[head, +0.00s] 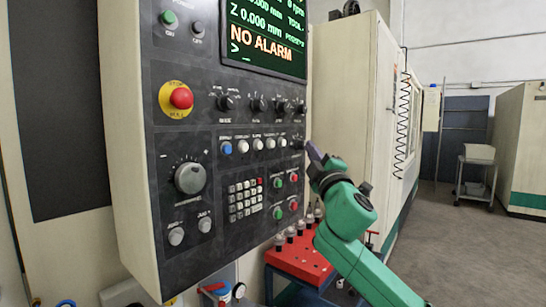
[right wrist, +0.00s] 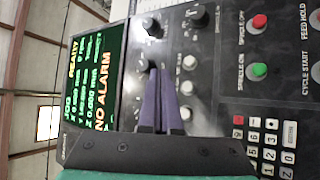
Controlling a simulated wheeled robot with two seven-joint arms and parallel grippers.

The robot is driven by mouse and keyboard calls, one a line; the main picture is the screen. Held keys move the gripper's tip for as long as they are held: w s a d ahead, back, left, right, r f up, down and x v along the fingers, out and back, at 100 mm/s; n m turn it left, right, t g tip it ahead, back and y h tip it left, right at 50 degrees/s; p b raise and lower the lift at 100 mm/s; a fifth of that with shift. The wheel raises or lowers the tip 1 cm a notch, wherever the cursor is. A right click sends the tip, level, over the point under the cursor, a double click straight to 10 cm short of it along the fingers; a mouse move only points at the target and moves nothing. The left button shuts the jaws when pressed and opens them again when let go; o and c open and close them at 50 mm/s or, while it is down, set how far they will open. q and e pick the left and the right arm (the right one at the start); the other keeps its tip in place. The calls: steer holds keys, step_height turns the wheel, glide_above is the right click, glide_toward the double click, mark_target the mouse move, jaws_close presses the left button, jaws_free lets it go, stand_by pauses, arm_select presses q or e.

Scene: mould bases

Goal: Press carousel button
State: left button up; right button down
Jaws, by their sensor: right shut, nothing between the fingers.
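The machine control panel (head: 215,110) holds a row of small buttons below its selector knobs. A blue button (head: 226,148) is at the left end of the row, with white buttons (head: 257,145) to its right. The labels are too small to read, so I cannot tell which is the carousel button. My right gripper (head: 312,151) is shut and empty, its purple fingers pointing at the right end of this row. In the right wrist view the fingertips (right wrist: 159,72) overlap the panel beside white buttons (right wrist: 189,62); contact cannot be told. My left gripper is out of view.
The screen (head: 268,35) reads NO ALARM. A red emergency stop (head: 181,98) and a large dial (head: 190,178) are at the panel's left. A keypad (head: 245,199) and green and red buttons lie below the row. A red tool stand (head: 300,260) stands below the panel.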

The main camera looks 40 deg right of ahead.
mark_target(272, 144)
steer(key=w+a+p, duration=0.2)
steer(key=w+p, duration=0.2)
steer(key=w, duration=0.4)
steer(key=shift+w+a, duration=0.25)
steer(key=shift+w, duration=0.05)
stand_by(1.9)
steer(key=shift+w+a, duration=0.1)
steer(key=shift+w, duration=0.3)
steer(key=shift+w+a+r, duration=0.1)
steer(key=shift+w, duration=0.2)
stand_by(0.6)
steer(key=shift+s, duration=0.1)
steer(key=shift+s+d, duration=0.25)
steer(key=shift+s, duration=0.4)
